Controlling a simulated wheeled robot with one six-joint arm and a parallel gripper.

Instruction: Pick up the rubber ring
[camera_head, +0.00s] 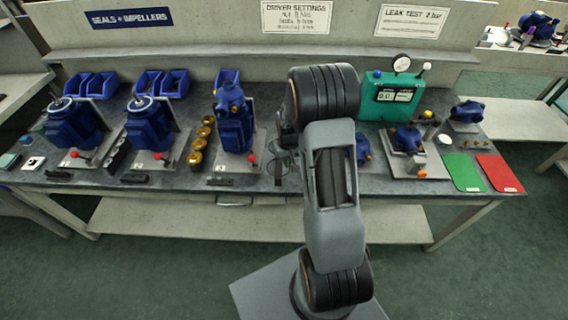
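I cannot make out the rubber ring for certain. Some thin dark loop-like shapes (291,158) show at the left edge of my arm, over the middle of the bench (262,112). They are too small and too covered to name. My arm rises from my base in front of the bench and hides the middle of it. My gripper is mostly or wholly hidden behind the arm's upper joint. Its fingers cannot be picked out, so whether it is open, shut or holding anything does not show.
Blue pumps (149,123) on plates stand on the left, with brass parts (201,138) and blue bins (175,84) near them. Right of my arm are a green tester (388,97), a small blue pump (407,138), a green mat (463,172) and a red mat (499,173).

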